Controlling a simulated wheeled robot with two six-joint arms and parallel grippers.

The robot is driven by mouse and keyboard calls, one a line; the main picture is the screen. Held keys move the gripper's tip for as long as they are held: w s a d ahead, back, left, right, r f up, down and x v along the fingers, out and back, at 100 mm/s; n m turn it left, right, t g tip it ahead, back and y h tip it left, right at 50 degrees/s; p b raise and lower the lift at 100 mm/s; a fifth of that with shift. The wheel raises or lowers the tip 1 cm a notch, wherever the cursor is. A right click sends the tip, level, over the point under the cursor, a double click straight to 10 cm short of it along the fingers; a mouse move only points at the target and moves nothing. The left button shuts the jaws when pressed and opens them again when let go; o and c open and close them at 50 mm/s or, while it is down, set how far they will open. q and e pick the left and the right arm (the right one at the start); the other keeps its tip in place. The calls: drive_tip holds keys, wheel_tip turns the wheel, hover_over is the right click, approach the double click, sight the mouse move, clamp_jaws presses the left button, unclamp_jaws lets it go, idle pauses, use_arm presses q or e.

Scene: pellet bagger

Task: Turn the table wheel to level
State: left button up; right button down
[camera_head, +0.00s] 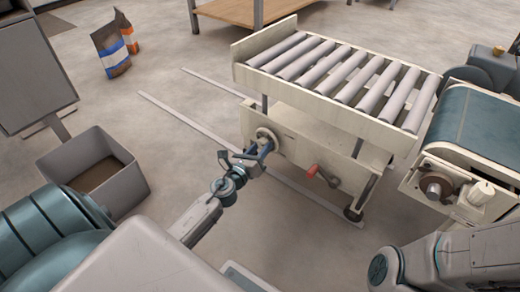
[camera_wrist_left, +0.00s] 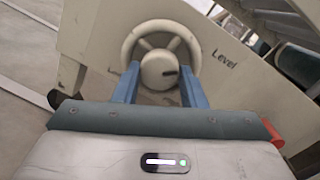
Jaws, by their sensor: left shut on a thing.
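The table wheel (camera_head: 268,133) is a cream handwheel on the side panel of the roller table (camera_head: 300,148). In the left wrist view the wheel (camera_wrist_left: 159,25) shows spokes and a round hub with a dark mark at its right side. The word "Level" (camera_wrist_left: 225,60) is on the panel to the right of the wheel. My left gripper (camera_head: 256,153) is at the wheel, its blue fingers (camera_wrist_left: 160,90) on either side of the hub's lower part and shut on the wheel. Exactly where the fingertips touch is hard to see. My right gripper is out of view.
A red-handled crank (camera_head: 313,171) sits on the panel right of the wheel. A belt conveyor (camera_head: 478,125) stands close to the table's right end. A grey open bin (camera_head: 128,190) is at left and bags (camera_head: 110,50) stand behind. Floor left of the table is mostly clear.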

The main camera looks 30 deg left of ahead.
use_arm(q)
drive_tip(key=o, duration=0.7)
drive_tip(key=s+b, duration=0.1)
drive_tip(key=s, duration=0.2)
drive_tip(key=s+b, duration=0.1)
drive_tip(key=s, duration=0.3)
drive_tip(key=s+b, duration=0.1)
drive_tip(key=s, duration=0.2)
drive_tip(key=shift+s+d+f, duration=0.15)
drive_tip(key=shift+s+f, duration=0.1)
drive_tip(key=shift+s, duration=0.15)
